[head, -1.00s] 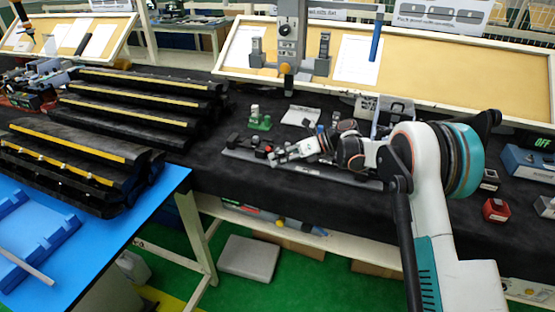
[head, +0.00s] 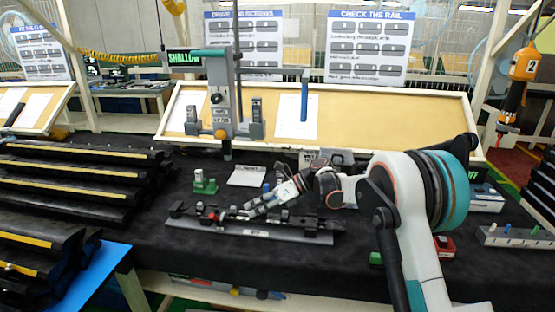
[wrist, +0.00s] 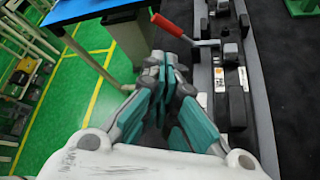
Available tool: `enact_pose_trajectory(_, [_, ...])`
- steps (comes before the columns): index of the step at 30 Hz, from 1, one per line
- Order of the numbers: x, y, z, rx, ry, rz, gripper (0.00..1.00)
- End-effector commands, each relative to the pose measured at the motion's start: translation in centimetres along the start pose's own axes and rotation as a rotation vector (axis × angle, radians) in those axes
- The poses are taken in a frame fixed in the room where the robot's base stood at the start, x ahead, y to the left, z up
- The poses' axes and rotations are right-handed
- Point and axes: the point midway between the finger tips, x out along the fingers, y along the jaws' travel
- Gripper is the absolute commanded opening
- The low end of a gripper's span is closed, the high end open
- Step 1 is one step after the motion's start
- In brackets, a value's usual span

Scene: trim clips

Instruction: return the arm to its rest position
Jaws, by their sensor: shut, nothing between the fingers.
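My gripper (head: 252,211) is shut and empty at the end of my white and teal arm (head: 405,215). In the head view it slants down to the left, over the long grey rail fixture (head: 248,233) on the black-covered bench. In the wrist view the teal fingers (wrist: 172,72) are together, beside the fixture (wrist: 262,110) and near its red-handled lever (wrist: 172,25). Whether anything touches cannot be told. My arm is bent, with its elbow to the right of the fixture.
A green block (head: 204,185) and a white sheet (head: 247,176) lie behind the fixture. A grey upright tool stand (head: 221,95) rises before the tan board (head: 395,115). Black trim strips (head: 75,180) fill the left. A red box (head: 444,246) and a tray with coloured pegs (head: 515,237) are right.

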Motion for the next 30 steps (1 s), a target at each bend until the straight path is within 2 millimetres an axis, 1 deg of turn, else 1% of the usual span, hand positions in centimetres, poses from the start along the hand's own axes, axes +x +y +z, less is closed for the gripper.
enact_pose_trajectory(1, [-1.2,1.0,0.5,-0.045,0.013,-0.031,0.0])
enact_pose_trajectory(6, [-5.0,3.9,1.1,-0.234,0.08,-0.138,0.0])
enact_pose_trajectory(11, [-8.5,7.0,0.9,-0.414,0.163,-0.225,0.0])
enact_pose_trajectory(14, [-10.6,9.1,0.4,-0.525,0.224,-0.274,0.0])
enact_pose_trajectory(19, [-13.8,12.8,-1.1,-0.718,0.344,-0.339,0.0])
enact_pose_trajectory(23, [-16.2,15.7,-2.7,-0.863,0.449,-0.376,0.0])
enact_pose_trajectory(30, [-19.9,21.0,-6.6,-1.129,0.666,-0.407,0.0])
